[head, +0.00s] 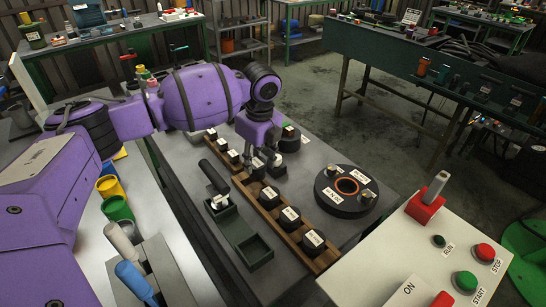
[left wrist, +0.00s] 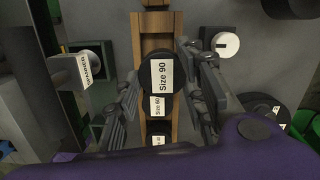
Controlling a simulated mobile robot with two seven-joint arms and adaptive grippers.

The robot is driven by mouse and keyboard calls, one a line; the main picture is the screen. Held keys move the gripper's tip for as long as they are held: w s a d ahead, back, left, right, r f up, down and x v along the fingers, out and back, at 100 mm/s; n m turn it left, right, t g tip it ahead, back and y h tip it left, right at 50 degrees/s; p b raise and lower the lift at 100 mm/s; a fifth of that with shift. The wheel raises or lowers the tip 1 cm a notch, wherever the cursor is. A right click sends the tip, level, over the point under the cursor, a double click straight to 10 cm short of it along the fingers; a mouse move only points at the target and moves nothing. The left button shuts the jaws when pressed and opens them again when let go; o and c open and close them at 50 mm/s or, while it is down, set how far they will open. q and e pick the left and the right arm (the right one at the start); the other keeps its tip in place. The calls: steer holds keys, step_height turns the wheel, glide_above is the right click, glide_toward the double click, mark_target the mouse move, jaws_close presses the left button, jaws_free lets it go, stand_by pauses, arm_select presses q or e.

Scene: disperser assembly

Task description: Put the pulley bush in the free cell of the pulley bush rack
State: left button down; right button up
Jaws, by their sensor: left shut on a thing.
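The pulley bush, a black cylinder with a white "Size 90" label (left wrist: 160,75), is between the fingers of my left gripper (left wrist: 162,95). The gripper is shut on it. It looks nearer to the camera than the "Size 60" bush (left wrist: 157,107), which it partly overlaps. In the head view my left gripper (head: 260,158) points down over the wooden rack (head: 328,258), and its fingers partly hide the held bush. Several labelled black bushes sit in the rack, such as one at its front end (head: 313,240). In the left wrist view a bare wooden stretch (left wrist: 156,42) shows just beyond the held bush. My right gripper is not in view.
A green tray (head: 255,250) stands left of the rack. A black disc with an orange ring (head: 330,204) lies to its right. A control box (head: 425,265) with buttons stands at the front right. Coloured cups (head: 118,208) stand at the left.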

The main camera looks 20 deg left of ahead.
mark_target(255, 165)
arm_select(q)
steer(key=f, duration=0.1)
steer(key=a+f, duration=0.1)
steer(key=f, duration=0.2)
steer(key=shift+s+a, duration=0.1)
steer(key=shift+a, duration=0.3)
steer(key=shift+f, duration=0.5)
steer(key=shift+f, duration=0.15)
steer(key=c, duration=1.1)
jaws_free()
steer(key=r, duration=0.4)
steer(key=d+r, duration=0.1)
steer(key=r, duration=0.7)
steer(key=shift+s+d, duration=0.25)
